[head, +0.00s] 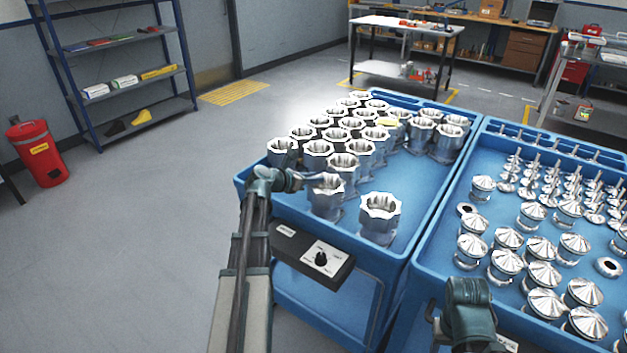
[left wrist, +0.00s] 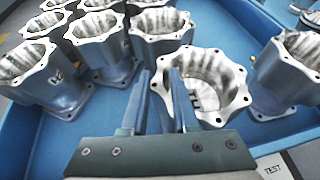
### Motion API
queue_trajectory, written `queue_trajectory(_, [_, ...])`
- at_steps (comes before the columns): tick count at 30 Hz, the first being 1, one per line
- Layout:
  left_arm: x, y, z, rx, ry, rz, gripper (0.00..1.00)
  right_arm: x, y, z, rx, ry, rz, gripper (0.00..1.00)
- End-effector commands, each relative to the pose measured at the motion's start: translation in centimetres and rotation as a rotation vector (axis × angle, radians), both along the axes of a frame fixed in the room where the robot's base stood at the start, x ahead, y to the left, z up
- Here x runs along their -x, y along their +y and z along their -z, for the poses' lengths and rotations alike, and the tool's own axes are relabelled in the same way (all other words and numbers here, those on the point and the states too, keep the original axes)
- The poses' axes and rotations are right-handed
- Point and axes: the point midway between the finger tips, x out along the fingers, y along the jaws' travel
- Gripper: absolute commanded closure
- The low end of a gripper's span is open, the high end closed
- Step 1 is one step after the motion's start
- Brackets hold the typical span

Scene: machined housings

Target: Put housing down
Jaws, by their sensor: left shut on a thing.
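A silver machined housing (head: 325,203) with a scalloped, bolt-holed rim is in the front left of the blue cart tray (head: 425,187). My left gripper (head: 316,181) is shut on its rim wall. In the left wrist view one finger of the left gripper (left wrist: 160,85) is inside the bore of the held housing (left wrist: 222,88) and the other is outside. The housing is upright; whether its base touches the tray is hard to tell. Another housing (head: 379,217) stands apart to its right. My right arm's end shows at the lower right, its fingers unclear.
Several more housings (head: 346,161) stand in close rows behind and left. The tray's right side has bare floor. A control box (head: 318,257) sits on the cart's front. A second blue cart (head: 430,262) at right holds several finned parts (head: 541,275) and stems.

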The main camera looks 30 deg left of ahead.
Motion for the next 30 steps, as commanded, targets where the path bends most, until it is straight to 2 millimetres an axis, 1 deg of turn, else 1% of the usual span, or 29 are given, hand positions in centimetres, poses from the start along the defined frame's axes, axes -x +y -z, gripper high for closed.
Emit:
queue_trajectory(5, [0.0, 0.0, 0.0, 0.003, -0.002, -0.001, 1.0, 0.0, 0.0, 0.1, 0.0, 0.0, 0.0, 0.47])
queue_trajectory(6, [0.0, 0.0, 0.1, 0.0, 0.0, 0.0, 0.69, 0.0, 0.0, 0.1, 0.0, 0.0, 0.0, 0.47])
queue_trajectory(8, [0.0, 0.0, 0.0, 0.0, 0.0, 0.0, 0.58, 0.0, 0.0, 0.0, 0.0, 0.0, 0.0, 0.47])
queue_trajectory(9, [0.0, 0.0, 0.0, 0.0, 0.0, 0.0, 0.51, 0.0, 0.0, 0.0, 0.0, 0.0, 0.0, 0.47])
queue_trajectory(11, [0.0, 0.0, 0.0, 0.0, 0.0, 0.0, 0.42, 0.0, 0.0, 0.1, 0.0, 0.0, 0.0, 0.47])
queue_trajectory(21, [0.1, 0.0, -0.2, 0.0, 0.0, 0.0, 0.42, 0.0, 0.0, -0.2, 0.0, 0.0, 0.0, 0.47])
queue_trajectory(23, [0.7, 0.1, -0.6, 0.0, 0.0, -0.002, 0.42, 0.0, 0.0, -0.5, 0.0, 0.0, 0.0, 0.47])
queue_trajectory(26, [2.2, 0.4, -1.4, 0.0, 0.0, -0.002, 0.42, 0.0, 0.0, -1.4, 0.0, 0.0, 0.0, 0.47])
queue_trajectory(30, [4.9, 1.0, -2.7, 0.0, 0.0, -0.003, 0.42, 0.0, 0.0, -2.7, 0.0, 0.0, 0.0, 0.47])
